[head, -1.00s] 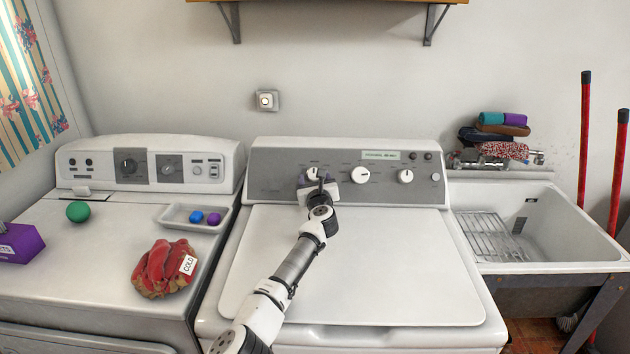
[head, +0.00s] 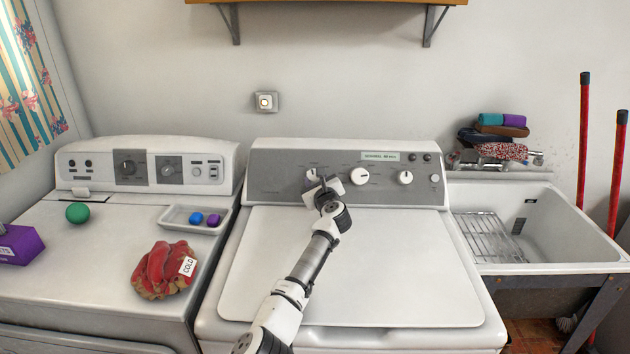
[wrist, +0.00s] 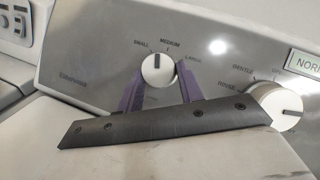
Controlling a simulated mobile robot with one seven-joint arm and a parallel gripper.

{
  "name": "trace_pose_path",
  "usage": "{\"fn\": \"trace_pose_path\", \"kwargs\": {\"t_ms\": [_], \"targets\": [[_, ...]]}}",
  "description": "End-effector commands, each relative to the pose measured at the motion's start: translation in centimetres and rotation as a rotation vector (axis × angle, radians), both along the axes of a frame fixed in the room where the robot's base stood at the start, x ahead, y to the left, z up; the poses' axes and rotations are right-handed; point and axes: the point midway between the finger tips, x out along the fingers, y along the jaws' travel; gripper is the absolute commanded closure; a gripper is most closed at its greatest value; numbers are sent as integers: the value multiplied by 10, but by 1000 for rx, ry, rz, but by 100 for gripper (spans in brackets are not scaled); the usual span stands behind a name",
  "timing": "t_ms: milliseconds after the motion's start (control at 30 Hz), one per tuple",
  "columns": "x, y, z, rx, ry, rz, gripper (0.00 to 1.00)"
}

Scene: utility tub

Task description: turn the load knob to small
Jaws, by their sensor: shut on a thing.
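The load knob (wrist: 158,69) is a round white dial on the grey washer panel, with SMALL, MEDIUM and LARGE printed around its top. Its dark pointer line points up, between SMALL and MEDIUM. My gripper (wrist: 161,80) is shut on the knob, with one purple finger at each side of it. The dark gripper bar below is tilted, its right end higher. In the head view the load knob (head: 311,173) is the leftmost dial, partly hidden behind my gripper.
The middle dial (head: 360,176) sits close to the right of my gripper, with another dial (head: 405,177) beyond it. The washer lid (head: 400,270) below is clear. A sink (head: 560,225) is at right.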

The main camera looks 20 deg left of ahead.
Motion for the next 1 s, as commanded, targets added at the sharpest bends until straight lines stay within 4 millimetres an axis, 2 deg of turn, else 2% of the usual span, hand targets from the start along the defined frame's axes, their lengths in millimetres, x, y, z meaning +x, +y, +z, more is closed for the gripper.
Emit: {"fn": "trace_pose_path", "kwargs": {"t_ms": [500, 1000], "targets": [[3, -4, 3, -329, -93, 203, 86], [4, -4, 5, -433, -124, 268, 86]]}}
